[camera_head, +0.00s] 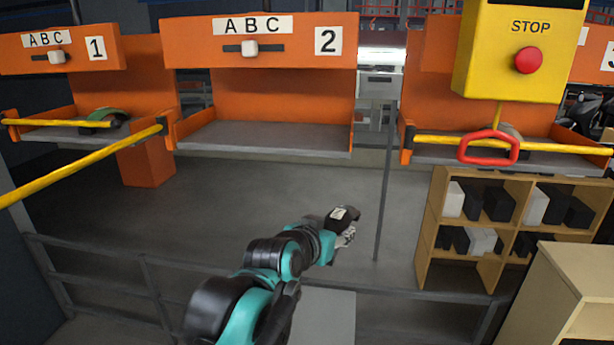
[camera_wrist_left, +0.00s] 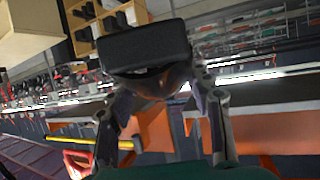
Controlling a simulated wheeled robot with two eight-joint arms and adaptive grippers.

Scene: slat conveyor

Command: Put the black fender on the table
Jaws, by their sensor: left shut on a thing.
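My left gripper (camera_head: 346,238) is at the end of the teal and black arm, in the middle of the head view. It is shut on the black fender (camera_head: 341,214), held up in the air. In the left wrist view the fender (camera_wrist_left: 145,46) is a dark curved piece across the fingers (camera_wrist_left: 160,112), hiding part of the scene behind. A light wooden top (camera_head: 585,268) stands at the lower right, and a grey flat surface (camera_head: 326,318) lies below the arm. I cannot tell which is the table. My right gripper is not in view.
Orange stations with grey trays, marked 1 (camera_head: 60,50) and 2 (camera_head: 265,40), stand at the back. Yellow bars (camera_head: 90,173) and a yellow STOP box (camera_head: 520,50) stick out. A wooden shelf (camera_head: 428,235) holds black and white boxes. A grey railing (camera_head: 150,260) crosses below.

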